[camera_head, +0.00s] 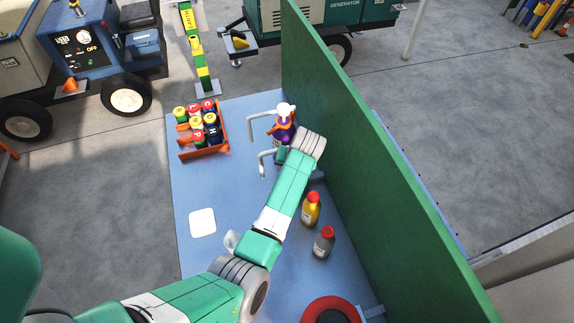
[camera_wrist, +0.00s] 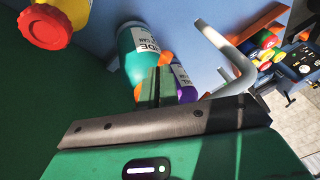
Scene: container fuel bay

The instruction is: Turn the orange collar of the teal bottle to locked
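The teal bottle (camera_wrist: 137,57) with a white label shows in the wrist view, close in front of my gripper (camera_wrist: 155,88). Small orange parts of its collar (camera_wrist: 166,58) show at its near end, partly covered by a dark finger. In the head view a piece of the teal bottle (camera_head: 281,155) shows beside my wrist. A purple bottle (camera_wrist: 184,82) stands close by; in the head view the purple bottle (camera_head: 286,133) has a white top. My fingers are at or very near the collar; contact and opening cannot be made out.
Bent grey rails (camera_head: 262,164) stand left of the bottles. A green wall (camera_head: 350,130) rises close on the right. Yellow (camera_head: 310,212) and grey (camera_head: 323,245) bottles with red caps stand nearer. An orange rack (camera_head: 205,152) holds several cans. The table's left is mostly clear.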

